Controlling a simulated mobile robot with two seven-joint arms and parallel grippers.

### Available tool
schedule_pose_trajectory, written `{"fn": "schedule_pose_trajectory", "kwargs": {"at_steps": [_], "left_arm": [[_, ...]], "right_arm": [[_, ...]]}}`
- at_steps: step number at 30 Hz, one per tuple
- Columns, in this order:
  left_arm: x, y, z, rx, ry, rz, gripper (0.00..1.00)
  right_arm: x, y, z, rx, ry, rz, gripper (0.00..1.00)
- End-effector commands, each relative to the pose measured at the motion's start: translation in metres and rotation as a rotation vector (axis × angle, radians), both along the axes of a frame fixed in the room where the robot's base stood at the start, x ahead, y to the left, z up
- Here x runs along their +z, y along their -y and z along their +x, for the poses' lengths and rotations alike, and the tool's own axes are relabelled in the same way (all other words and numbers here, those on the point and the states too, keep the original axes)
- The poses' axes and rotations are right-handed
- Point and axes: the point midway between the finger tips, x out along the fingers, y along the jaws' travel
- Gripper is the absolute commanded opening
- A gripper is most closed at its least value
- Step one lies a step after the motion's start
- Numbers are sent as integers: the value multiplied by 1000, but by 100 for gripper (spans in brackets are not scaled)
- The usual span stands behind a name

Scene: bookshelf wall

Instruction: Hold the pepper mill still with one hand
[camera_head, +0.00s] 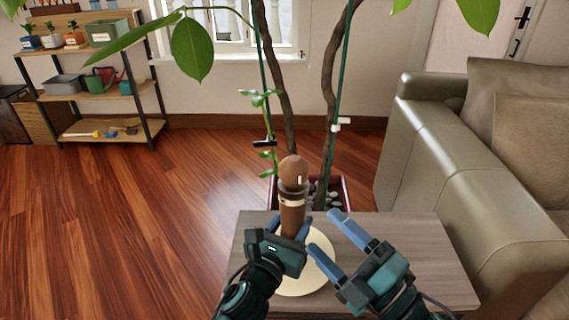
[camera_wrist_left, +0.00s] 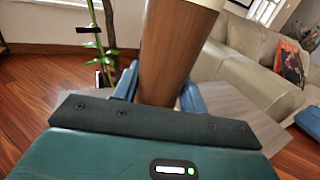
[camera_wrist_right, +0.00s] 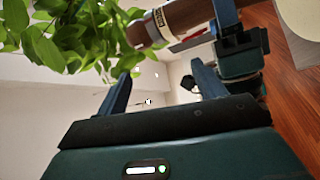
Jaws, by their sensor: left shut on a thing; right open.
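A brown wooden pepper mill (camera_head: 292,210) with a rounded top and a pale band stands upright on a round cream plate or mat (camera_head: 318,272) in the head view. My left gripper (camera_wrist_left: 158,88) is shut around the mill's lower body, which also fills the middle of the left wrist view (camera_wrist_left: 168,60). My right gripper (camera_head: 325,238) is open and empty, to the right of the mill and apart from it. In the right wrist view, part of the mill (camera_wrist_right: 180,18) shows sideways beyond the open fingers. The mill's base is hidden behind my left gripper.
The plate lies on a small wooden table (camera_head: 420,250). A potted plant (camera_head: 345,190) with tall stems stands just behind it. A leather sofa (camera_head: 440,150) is close on the right. A shelf (camera_head: 90,95) stands at the back left; the floor (camera_head: 120,220) between is clear.

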Motion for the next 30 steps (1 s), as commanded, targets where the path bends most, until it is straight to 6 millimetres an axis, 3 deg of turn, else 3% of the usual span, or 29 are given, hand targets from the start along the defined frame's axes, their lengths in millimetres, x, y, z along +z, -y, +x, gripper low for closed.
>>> {"fn": "schedule_pose_trajectory", "kwargs": {"at_steps": [1,7,15,24,30], "left_arm": [[-10,-1,-2,2,-21,7,11],[-10,-1,-2,2,-21,7,11],[-10,-1,-2,3,-21,7,11],[-10,-1,-2,3,-21,7,11],[-10,-1,-2,3,-21,7,11]], "right_arm": [[8,-3,6,20,116,-96,69],[29,-8,24,70,578,-469,69],[48,12,53,92,1127,-922,69],[57,31,70,97,1383,-1140,69],[59,15,78,95,1397,-1147,69]]}}
